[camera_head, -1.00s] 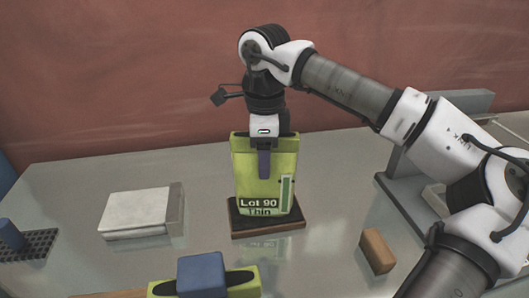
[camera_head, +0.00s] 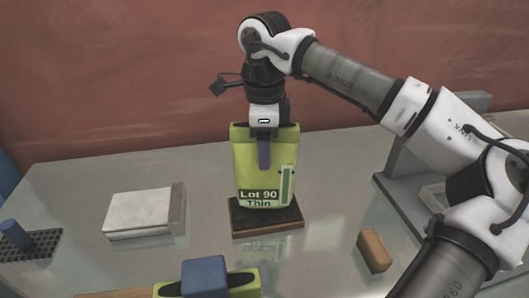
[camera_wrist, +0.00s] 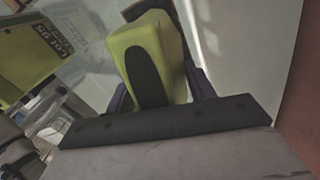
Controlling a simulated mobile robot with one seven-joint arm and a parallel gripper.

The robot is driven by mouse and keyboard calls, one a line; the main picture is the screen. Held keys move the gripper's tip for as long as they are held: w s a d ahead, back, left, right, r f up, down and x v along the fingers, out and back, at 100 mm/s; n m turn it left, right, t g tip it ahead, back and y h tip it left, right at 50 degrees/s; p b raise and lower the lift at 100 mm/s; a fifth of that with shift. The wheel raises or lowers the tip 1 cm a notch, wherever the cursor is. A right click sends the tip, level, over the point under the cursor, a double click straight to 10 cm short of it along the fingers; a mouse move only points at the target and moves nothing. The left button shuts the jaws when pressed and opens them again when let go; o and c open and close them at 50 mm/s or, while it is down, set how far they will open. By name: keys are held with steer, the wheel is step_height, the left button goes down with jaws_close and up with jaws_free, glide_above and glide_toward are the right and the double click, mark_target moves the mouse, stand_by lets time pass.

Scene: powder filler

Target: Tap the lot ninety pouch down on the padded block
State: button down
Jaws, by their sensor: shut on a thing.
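The yellow-green pouch (camera_head: 265,175) reads "Lot 90 Thin" on its front. My gripper (camera_head: 264,150) is shut on its top edge and holds it upright. The padded block (camera_head: 267,222), a dark pad on a brown base, lies on the table directly below the pouch. The pouch's bottom looks slightly above the pad, though the small gap is hard to judge. In the wrist view the pouch's top (camera_wrist: 150,65), with a dark oval opening, is between my fingers.
A white box (camera_head: 143,211) lies to the left. A brown block (camera_head: 374,250) lies to the right. Another yellow-green pouch with a blue piece (camera_head: 205,275) is at the front edge. A dark perforated rack with a blue cylinder (camera_head: 14,236) stands far left.

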steer(key=shift+f+b, duration=1.05)
steer(key=shift+f, duration=0.3)
steer(key=shift+r+p, duration=1.05)
steer(key=shift+r, duration=0.35)
steer(key=shift+f, duration=0.1)
step_height(320, 180, down, 3)
steer(key=shift+r+b, duration=0.15)
steer(key=shift+b, duration=0.9)
steer(key=shift+r, duration=0.1)
